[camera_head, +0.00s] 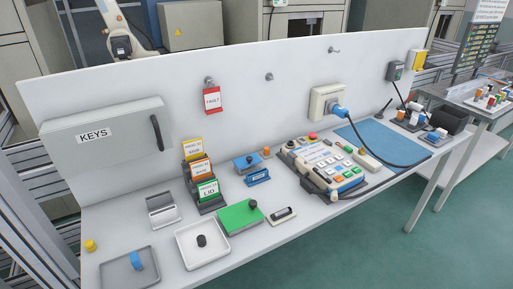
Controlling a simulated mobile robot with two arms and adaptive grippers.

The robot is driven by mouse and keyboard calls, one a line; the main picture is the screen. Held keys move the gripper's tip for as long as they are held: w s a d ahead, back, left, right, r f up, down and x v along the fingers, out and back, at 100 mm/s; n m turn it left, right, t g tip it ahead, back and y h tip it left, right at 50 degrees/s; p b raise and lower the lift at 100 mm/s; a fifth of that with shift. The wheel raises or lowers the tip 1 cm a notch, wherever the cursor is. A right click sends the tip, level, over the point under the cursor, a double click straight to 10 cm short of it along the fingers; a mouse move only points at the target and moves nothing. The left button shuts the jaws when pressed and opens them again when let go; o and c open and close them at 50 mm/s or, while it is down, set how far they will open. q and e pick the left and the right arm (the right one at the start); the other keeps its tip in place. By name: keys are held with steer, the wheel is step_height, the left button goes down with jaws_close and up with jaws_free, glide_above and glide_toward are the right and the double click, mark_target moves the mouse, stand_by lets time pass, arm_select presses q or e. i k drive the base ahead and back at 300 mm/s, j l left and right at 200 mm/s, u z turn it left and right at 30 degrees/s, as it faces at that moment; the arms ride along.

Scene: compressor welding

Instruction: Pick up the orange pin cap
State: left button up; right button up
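A small orange cylinder (266,151) that looks like the orange pin cap stands on the white workbench, behind and right of a blue device (246,163). It is too small to make out in detail. Another small orange piece (400,114) stands among parts at the bench's far right end, and I cannot tell which of the two is the cap. Neither of my grippers is in view, and nothing is seen touching either piece.
A grey KEYS cabinet (107,138) stands at left. Card holders (203,180), a green block (240,217), a white tray (203,258) and a grey tray (115,278) sit in front. A button panel (325,165) with a black cable and a blue mat (374,140) lie to the right.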

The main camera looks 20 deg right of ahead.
mark_target(266, 149)
steer(key=i+l+u, duration=0.1)
steer(key=l+u, duration=0.3)
steer(key=l, duration=0.2)
steer(key=l+u, duration=0.35)
steer(key=l, duration=0.25)
